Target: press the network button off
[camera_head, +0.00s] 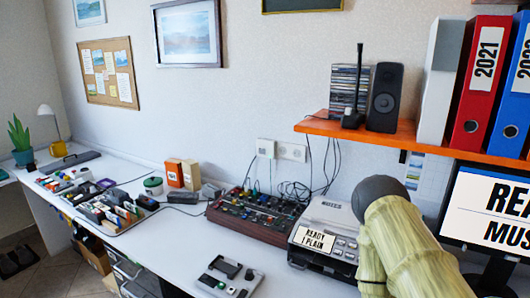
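No button labelled as network is legible. A small white wall box (266,148) with cables below it is mounted above the desk, next to a white socket strip (292,152). A flat grey control panel (229,278) with dark parts and a small green spot lies near the desk's front edge. I cannot tell whether either carries the network button, or its state. My arm, in a pale ribbed sleeve with a dark grey rounded end, rises at the lower right. My gripper's fingers are not visible.
A brown mixer-like console (253,216) and a grey device marked "READY I PLAIN" (326,237) stand on the white desk (180,247). A monitor (492,215) stands right. An orange shelf (350,128) above holds a speaker (384,97), discs and binders. Trays of small items crowd the left.

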